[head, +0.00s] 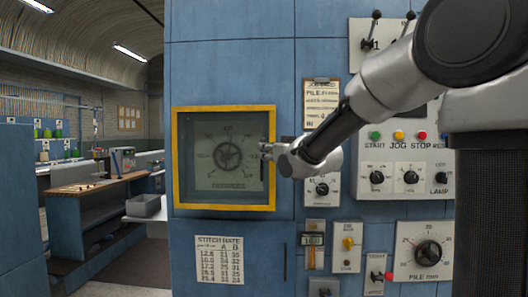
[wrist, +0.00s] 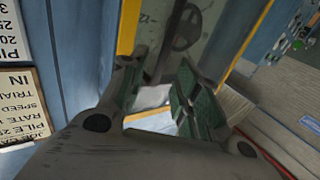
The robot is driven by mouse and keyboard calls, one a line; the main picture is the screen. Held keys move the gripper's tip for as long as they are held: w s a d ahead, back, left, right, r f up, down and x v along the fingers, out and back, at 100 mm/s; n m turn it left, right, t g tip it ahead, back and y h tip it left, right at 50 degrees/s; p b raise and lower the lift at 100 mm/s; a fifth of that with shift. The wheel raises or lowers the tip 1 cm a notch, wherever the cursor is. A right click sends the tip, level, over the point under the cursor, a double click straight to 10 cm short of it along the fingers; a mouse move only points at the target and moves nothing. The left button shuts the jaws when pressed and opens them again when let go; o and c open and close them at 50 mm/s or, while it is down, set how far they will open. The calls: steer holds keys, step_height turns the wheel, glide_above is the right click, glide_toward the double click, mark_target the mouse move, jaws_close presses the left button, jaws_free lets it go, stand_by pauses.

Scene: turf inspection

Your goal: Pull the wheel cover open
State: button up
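The wheel cover is a clear pane in a yellow frame (head: 224,207) on the blue machine front, and it looks flush with the panel. A dark handwheel (head: 228,155) shows behind the pane; it also shows in the wrist view (wrist: 187,30). My gripper (head: 266,151) is at the right side of the cover, in front of its frame. In the wrist view my gripper (wrist: 160,98) has its two green-padded fingers apart. A dark upright bar, apparently the cover's handle (wrist: 167,45), runs toward the gap between them; contact is not clear. My gripper partly hides the handle in the head view.
Right of the cover are a clipboard (head: 321,103) and a control panel (head: 402,165) with knobs and coloured buttons. A stitch rate chart (head: 219,260) is below the cover.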

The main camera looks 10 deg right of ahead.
steer(key=x, duration=0.5)
jaws_close()
